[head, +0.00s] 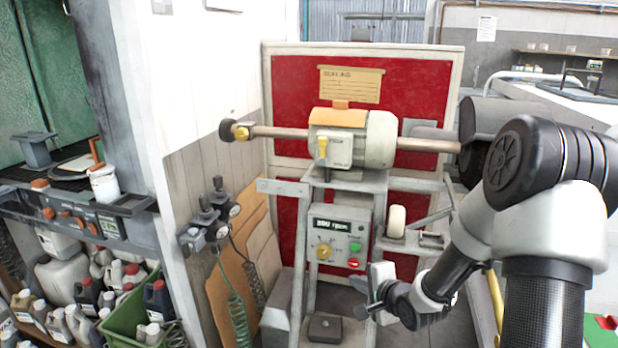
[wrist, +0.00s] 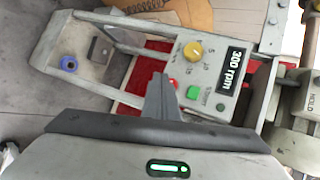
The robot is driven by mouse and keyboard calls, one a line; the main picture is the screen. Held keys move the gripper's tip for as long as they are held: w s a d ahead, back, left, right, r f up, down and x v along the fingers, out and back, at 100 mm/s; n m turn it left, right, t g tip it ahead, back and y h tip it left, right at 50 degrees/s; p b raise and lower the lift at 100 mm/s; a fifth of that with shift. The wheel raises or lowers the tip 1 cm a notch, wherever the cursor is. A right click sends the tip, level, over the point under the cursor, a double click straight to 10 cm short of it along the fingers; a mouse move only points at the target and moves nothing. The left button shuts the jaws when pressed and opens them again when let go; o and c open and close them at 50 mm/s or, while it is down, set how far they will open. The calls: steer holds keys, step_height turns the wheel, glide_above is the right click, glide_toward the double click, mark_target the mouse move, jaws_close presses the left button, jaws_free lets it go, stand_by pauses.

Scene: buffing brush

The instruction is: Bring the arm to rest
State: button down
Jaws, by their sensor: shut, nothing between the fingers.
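My arm comes in from the right in the head view and is bent down low in front of the buffing machine. My gripper (head: 366,309) is at its end, just below the control box (head: 338,240). In the wrist view my gripper's fingers (wrist: 160,82) are together and empty. They appear in front of the control panel (wrist: 203,75), near its red button (wrist: 193,92). I cannot tell the exact gap between the fingertips and the panel. The panel display (wrist: 233,70) reads 300 rpm.
The buffing motor (head: 352,138) sits on the stand, its shaft reaching left and right. Regulators (head: 210,215) with coiled hoses hang on the left wall. A foot pedal (head: 326,327) lies at the stand's base. A shelf (head: 75,215) and several bottles stand far left.

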steer(key=s+d+r+n+g+h, duration=0.1)
steer(key=s+d+r+n+h, duration=0.1)
steer(key=s+r+n, duration=0.45)
steer(key=s+d+r+n+g+h, duration=0.1)
steer(key=s+r+n+g+h, duration=0.2)
steer(key=r, duration=0.6)
steer(key=s+a+r+n+g, duration=0.1)
steer(key=s+a+r+n, duration=0.15)
steer(key=s, duration=0.45)
steer(key=s+a+r+n+y+p, duration=0.1)
steer(key=s+r, duration=0.2)
steer(key=s, duration=0.5)
steer(key=s+a+r+n+g, duration=0.1)
steer(key=s+r+n, duration=0.15)
steer(key=s, duration=0.45)
step_height(320, 180, up, 16)
steer(key=p, duration=1.6)
steer(key=shift+f, duration=0.15)
steer(key=shift+w, duration=0.1)
